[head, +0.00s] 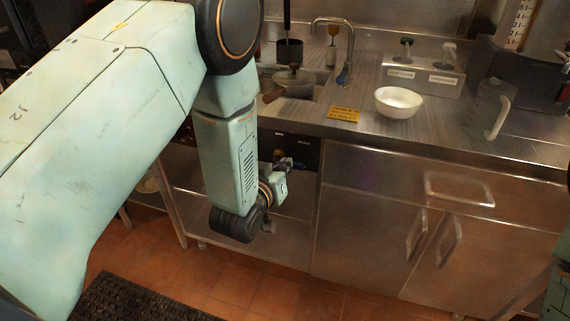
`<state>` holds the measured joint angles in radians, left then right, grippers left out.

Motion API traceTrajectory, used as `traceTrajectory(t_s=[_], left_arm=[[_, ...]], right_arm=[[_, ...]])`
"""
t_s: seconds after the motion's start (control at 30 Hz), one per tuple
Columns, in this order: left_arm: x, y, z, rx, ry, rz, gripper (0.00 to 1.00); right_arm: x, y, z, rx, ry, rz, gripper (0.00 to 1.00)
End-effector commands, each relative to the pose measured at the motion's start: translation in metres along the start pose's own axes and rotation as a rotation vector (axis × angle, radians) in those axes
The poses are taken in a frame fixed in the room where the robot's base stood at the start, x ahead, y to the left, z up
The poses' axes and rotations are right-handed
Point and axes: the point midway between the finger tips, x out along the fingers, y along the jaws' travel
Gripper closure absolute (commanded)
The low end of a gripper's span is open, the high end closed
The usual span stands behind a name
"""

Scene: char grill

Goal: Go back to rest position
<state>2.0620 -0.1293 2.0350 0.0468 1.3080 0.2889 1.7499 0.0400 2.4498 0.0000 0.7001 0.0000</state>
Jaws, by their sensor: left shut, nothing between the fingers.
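My left arm comes in from the left and hangs down in front of the counter. My left gripper (291,164) is small and dark at the end of the wrist, partly hidden by the arm's own links. It is shut and empty, in front of the dark panel below the counter's edge. My right gripper is not in view; only a bit of green arm shows at the right edge.
Cabinet doors with handles (449,242) are below. A dark mat (135,297) lies on the tiled floor.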

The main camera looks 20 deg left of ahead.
Motion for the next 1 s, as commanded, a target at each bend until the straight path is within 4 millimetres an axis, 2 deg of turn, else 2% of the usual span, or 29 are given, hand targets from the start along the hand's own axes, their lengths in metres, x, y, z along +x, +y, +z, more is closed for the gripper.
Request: traceTrajectory(t_s=[0.17,0.23,0.27,0.37,0.5,0.57,0.7,0.8,0.9,1.0], left_arm=[[0.0,0.0,0.0,0.006,-0.001,0.0,1.0],[0.0,-0.002,0.007,0.03,-0.031,-0.008,1.0],[-0.003,-0.004,0.014,0.044,-0.062,-0.015,1.0],[-0.025,-0.018,0.056,0.103,-0.232,-0.052,1.0],[-0.079,-0.044,0.127,0.156,-0.506,-0.103,1.0],[-0.106,-0.053,0.154,0.168,-0.617,-0.119,1.0],[-0.179,-0.07,0.21,0.18,-0.87,-0.148,1.0],[-0.235,-0.078,0.24,0.174,-1.039,-0.162,1.0],[-0.284,-0.082,0.261,0.156,-1.177,-0.176,1.0],[-0.321,-0.084,0.275,0.132,-1.267,-0.191,1.0]], right_arm=[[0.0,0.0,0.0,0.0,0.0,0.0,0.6],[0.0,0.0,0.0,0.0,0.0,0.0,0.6],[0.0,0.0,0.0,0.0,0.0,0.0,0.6],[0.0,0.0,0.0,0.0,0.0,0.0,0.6],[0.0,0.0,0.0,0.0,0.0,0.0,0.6],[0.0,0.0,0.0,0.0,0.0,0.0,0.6],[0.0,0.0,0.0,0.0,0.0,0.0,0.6],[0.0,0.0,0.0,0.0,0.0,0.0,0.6],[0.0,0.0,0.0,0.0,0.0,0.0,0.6],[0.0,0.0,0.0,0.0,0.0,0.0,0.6]])
